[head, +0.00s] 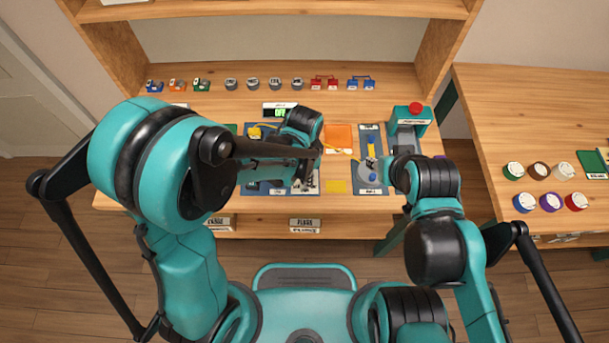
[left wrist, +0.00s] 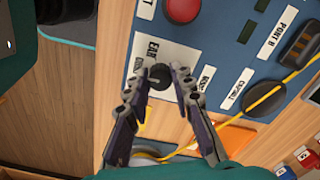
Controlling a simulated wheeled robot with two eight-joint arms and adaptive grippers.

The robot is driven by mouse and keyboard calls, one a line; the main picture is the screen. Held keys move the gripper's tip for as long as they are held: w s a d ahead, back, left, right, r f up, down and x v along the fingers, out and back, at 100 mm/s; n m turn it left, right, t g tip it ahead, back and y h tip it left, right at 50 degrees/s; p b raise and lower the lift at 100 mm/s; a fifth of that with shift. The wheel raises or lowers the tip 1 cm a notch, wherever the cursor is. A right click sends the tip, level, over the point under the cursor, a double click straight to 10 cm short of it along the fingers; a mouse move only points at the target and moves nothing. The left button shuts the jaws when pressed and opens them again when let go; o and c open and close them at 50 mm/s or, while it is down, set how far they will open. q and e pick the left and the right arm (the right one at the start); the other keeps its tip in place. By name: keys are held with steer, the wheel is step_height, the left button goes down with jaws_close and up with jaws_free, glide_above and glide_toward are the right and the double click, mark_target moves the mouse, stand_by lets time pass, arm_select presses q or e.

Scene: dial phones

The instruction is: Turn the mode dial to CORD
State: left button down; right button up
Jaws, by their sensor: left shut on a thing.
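The mode dial (left wrist: 160,77) is a small black knob on a blue panel (left wrist: 225,45) in the left wrist view. My left gripper (left wrist: 159,84) has its fingertips on either side of the knob and is shut on it. White labels lie around the knob; one reads EAR, and the others close to it are partly covered or too small to read. The knob's pointing direction is unclear. In the head view my left arm and gripper (head: 306,168) cover most of this panel. My right gripper (head: 393,173) is near the right-hand panel (head: 371,137); its fingers are not clear.
The left wrist view shows a red button (left wrist: 182,9), a black round part (left wrist: 265,98) by a CAPSULE label, and a yellow cord (left wrist: 291,77) by PORT B. Small items line the back.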

arm_select(q)
steer(key=shift+m, duration=0.3)
steer(key=c, duration=1.3)
jaws_free()
steer(key=shift+r, duration=0.1)
step_height(320, 180, up, 12)
